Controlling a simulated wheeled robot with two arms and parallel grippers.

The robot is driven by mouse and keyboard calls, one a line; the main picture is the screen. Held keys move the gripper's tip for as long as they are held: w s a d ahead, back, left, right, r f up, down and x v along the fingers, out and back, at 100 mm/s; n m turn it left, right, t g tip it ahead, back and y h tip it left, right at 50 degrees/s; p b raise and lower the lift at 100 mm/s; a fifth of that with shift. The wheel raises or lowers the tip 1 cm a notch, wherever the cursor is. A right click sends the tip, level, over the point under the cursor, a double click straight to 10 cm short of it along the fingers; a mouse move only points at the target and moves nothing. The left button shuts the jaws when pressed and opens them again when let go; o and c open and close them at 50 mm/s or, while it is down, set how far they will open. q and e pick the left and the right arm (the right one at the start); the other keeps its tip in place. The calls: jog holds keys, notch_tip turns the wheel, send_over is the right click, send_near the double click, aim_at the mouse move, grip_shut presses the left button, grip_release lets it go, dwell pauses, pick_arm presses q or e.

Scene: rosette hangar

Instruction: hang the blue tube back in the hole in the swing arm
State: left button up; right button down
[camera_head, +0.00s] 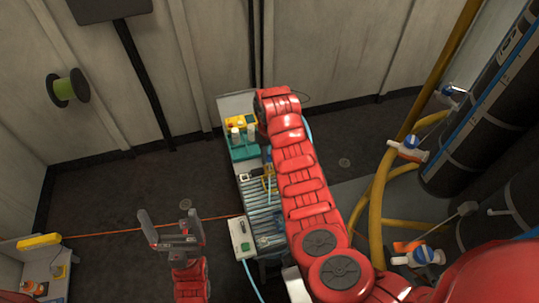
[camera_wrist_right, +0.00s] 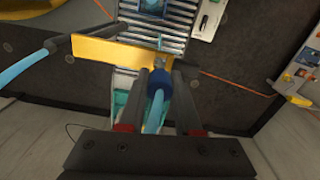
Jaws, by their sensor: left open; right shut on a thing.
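The blue tube (camera_wrist_right: 156,118) is light blue with a darker blue collar (camera_wrist_right: 158,84). My right gripper (camera_wrist_right: 160,82) is shut on it at the collar in the right wrist view. The yellow swing arm (camera_wrist_right: 110,50) crosses just beyond the fingertips; its right end, with a small grey part, is in line with the collar. I cannot tell whether the tube touches it, and its hole is not clear. In the head view my red right arm hides the right gripper; a small yellow part (camera_head: 269,177) shows beside it. My left gripper (camera_head: 171,228) is open and empty at lower left.
A roller conveyor (camera_head: 259,197) runs under my right arm, with a teal holder (camera_head: 244,150) and a white control box (camera_head: 241,238). Yellow pipes (camera_head: 377,205) and dark cylinders (camera_head: 485,110) stand at right. An orange cable (camera_head: 130,229) crosses the floor at left.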

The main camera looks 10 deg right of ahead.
jog(key=shift+f+b, duration=1.1)
jog(key=shift+f, duration=0.8)
jog(key=c, duration=0.8)
grip_release()
jog(key=shift+s+r, duration=0.1)
jog(key=shift+c, duration=0.2)
jog(key=shift+o, duration=1.6)
jog(key=shift+s+a, duration=0.1)
jog(key=shift+s, duration=0.05)
jog(key=c, duration=0.3)
jog(key=shift+o, duration=1.1)
jog(key=shift+a, duration=0.1)
